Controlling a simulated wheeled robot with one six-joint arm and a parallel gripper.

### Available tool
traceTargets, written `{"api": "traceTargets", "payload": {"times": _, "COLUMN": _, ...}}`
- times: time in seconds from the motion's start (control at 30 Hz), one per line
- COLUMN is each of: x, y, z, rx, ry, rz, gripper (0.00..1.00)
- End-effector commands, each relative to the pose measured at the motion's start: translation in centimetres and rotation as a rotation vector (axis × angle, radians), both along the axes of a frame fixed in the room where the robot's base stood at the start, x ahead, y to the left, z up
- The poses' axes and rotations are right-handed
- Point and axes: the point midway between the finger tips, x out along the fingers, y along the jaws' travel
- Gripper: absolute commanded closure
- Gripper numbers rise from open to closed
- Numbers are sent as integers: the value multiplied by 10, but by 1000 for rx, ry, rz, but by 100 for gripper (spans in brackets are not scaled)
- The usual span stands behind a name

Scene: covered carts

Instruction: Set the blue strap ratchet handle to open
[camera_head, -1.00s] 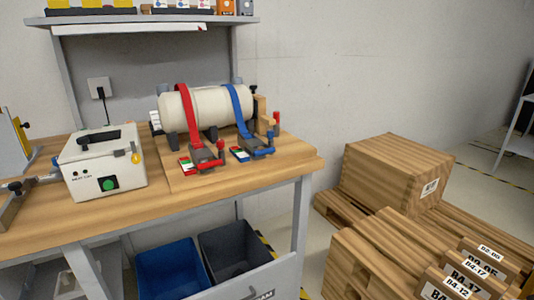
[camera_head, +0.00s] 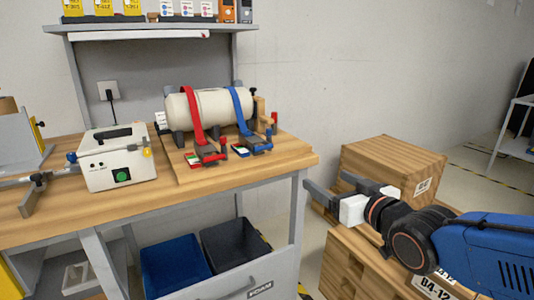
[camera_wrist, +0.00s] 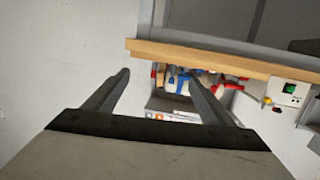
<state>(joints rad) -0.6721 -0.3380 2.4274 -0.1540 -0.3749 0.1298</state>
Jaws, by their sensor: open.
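The blue strap (camera_head: 241,108) runs over a white cylinder (camera_head: 210,108) on the workbench. Its ratchet with a blue handle (camera_head: 259,144) sits at the strap's lower front end, on a wooden board; the handle's exact angle is too small to tell. The blue ratchet also shows small in the wrist view (camera_wrist: 183,83). A red strap (camera_head: 193,115) with its own red-handled ratchet (camera_head: 210,155) lies just left of it. My gripper (camera_head: 328,198) is open and empty, to the right of the bench's front corner, apart from the ratchet. Its two fingers frame the distant bench in the wrist view.
A white box with a green button (camera_head: 120,160) stands left of the board. A shelf (camera_head: 150,27) hangs over the bench. Wooden crates (camera_head: 385,165) stand on the right, near my arm. Blue (camera_head: 172,262) and dark bins sit under the bench.

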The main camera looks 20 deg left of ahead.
Motion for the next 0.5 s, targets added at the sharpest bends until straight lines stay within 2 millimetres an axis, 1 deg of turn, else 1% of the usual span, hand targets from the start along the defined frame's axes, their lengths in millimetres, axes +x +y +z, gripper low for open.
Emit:
{"api": "traceTargets", "payload": {"times": 0.03, "x": -6, "y": 20, "z": 5, "rx": 25, "ry": -25, "rz": 40, "gripper": 23}}
{"api": "traceTargets", "payload": {"times": 0.1, "x": -12, "y": 40, "z": 13, "rx": 59, "ry": -56, "rz": 80, "gripper": 23}}
{"api": "traceTargets", "payload": {"times": 0.2, "x": -20, "y": 57, "z": 20, "rx": 92, "ry": -85, "rz": 117, "gripper": 23}}
{"api": "traceTargets", "payload": {"times": 0.33, "x": -23, "y": 67, "z": 24, "rx": 109, "ry": -100, "rz": 136, "gripper": 23}}
{"api": "traceTargets", "payload": {"times": 0.5, "x": -14, "y": 77, "z": 24, "rx": 110, "ry": -99, "rz": 136, "gripper": 23}}
